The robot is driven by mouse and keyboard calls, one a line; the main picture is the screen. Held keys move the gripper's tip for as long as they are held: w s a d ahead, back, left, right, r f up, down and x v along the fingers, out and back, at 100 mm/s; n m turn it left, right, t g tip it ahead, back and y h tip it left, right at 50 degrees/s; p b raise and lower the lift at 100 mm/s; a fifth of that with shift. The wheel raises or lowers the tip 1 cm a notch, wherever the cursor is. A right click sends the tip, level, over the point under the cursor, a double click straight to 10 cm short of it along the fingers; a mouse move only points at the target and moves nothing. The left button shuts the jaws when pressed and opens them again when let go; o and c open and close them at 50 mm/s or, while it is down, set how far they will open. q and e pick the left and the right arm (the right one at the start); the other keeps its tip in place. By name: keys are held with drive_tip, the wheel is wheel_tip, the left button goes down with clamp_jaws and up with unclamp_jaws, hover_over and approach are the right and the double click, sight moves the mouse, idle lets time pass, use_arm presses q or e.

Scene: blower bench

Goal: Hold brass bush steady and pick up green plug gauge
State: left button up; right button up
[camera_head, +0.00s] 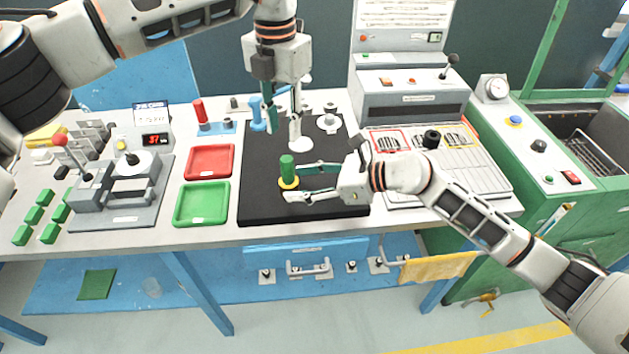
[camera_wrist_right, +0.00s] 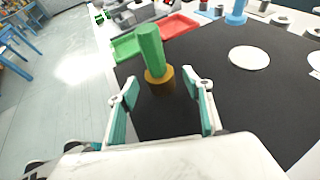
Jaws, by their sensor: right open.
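The green plug gauge (camera_head: 287,164) stands upright on the black mat (camera_head: 258,205), its lower end at the brass bush (camera_head: 289,184). In the right wrist view the green plug gauge (camera_wrist_right: 150,45) rises from the brass bush (camera_wrist_right: 160,81); how deep it sits is hidden. My right gripper (camera_head: 300,181) is open, low over the mat, its fingers pointing at the bush. In the wrist view the fingers (camera_wrist_right: 163,98) are spread to either side, just short of the bush. My left gripper (camera_head: 282,126) points down above the mat behind the gauge, its fingers apart and empty.
A red tray (camera_head: 210,161) and a green tray (camera_head: 202,204) lie left of the mat. A grey machine (camera_head: 412,98) stands at the back right. The mat's front left is clear.

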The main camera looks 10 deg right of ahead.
sight(297, 183)
drive_tip(key=shift+x, duration=1.8)
drive_tip(key=c, duration=1.4)
